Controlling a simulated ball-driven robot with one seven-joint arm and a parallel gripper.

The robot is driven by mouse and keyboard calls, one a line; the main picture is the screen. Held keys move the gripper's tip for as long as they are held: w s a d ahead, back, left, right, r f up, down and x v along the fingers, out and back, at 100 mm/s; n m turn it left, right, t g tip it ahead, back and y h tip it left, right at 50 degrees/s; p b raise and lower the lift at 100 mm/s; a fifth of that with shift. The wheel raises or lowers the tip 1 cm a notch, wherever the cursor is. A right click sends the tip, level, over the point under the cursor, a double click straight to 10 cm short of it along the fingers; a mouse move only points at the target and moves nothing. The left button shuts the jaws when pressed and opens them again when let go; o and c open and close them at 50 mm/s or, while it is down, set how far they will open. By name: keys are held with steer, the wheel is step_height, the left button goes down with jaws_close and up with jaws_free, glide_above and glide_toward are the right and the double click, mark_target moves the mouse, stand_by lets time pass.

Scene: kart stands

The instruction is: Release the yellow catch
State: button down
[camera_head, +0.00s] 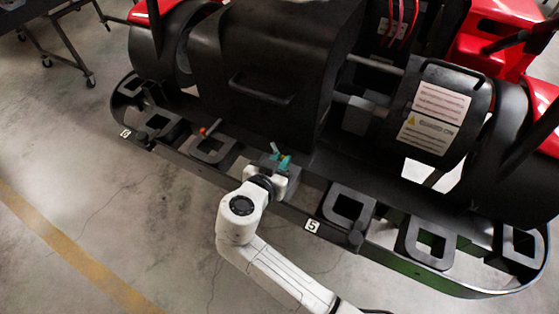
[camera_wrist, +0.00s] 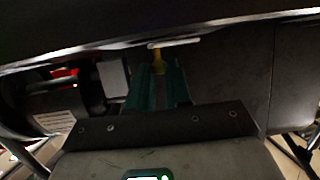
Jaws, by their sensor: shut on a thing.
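The yellow catch (camera_wrist: 157,62) shows in the wrist view between the tips of the two teal fingers of my gripper (camera_wrist: 158,72). A pale crosspiece (camera_wrist: 174,43) sits at its top. My gripper (camera_head: 281,160) is shut on the catch, and the fingers hide part of it. In the head view the gripper is at the kart's rear bumper (camera_head: 322,183), below the black box-shaped cover, with only a small yellowish spot of the catch visible.
An orange lever (camera_head: 210,128) stands on the bumper to the left. The black cover (camera_head: 275,75) rises behind my gripper. A labelled black guard (camera_head: 436,108) is at the right. A wheeled stand (camera_head: 65,45) is at the upper left. The concrete floor at the lower left is clear.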

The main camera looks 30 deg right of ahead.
steer(key=shift+s+d+f+n+t+y+b, duration=0.2)
steer(key=shift+d+n+t+y+b, duration=0.45)
steer(key=shift+n+y, duration=0.2)
steer(key=shift+d+r+n+t+y, duration=0.1)
steer(key=shift+d+n+t+y, duration=0.3)
steer(key=shift+n+y, duration=0.25)
steer(key=shift+d+r+n+t+y, duration=0.1)
steer(key=shift+d+n+t+y, duration=0.15)
steer(key=shift+n+t+y, duration=0.3)
steer(key=shift+w+d+n+t+y, duration=0.1)
steer(key=shift+d+n+t+y, duration=0.15)
steer(key=shift+n+y, duration=0.3)
steer(key=c, duration=1.1)
jaws_free()
steer(key=shift+a, duration=0.1)
steer(key=b+v, duration=0.1)
steer(key=v, duration=0.9)
steer(key=shift+s+a+r, duration=0.1)
steer(key=shift+s+r, duration=0.1)
steer(key=shift+s, duration=0.15)
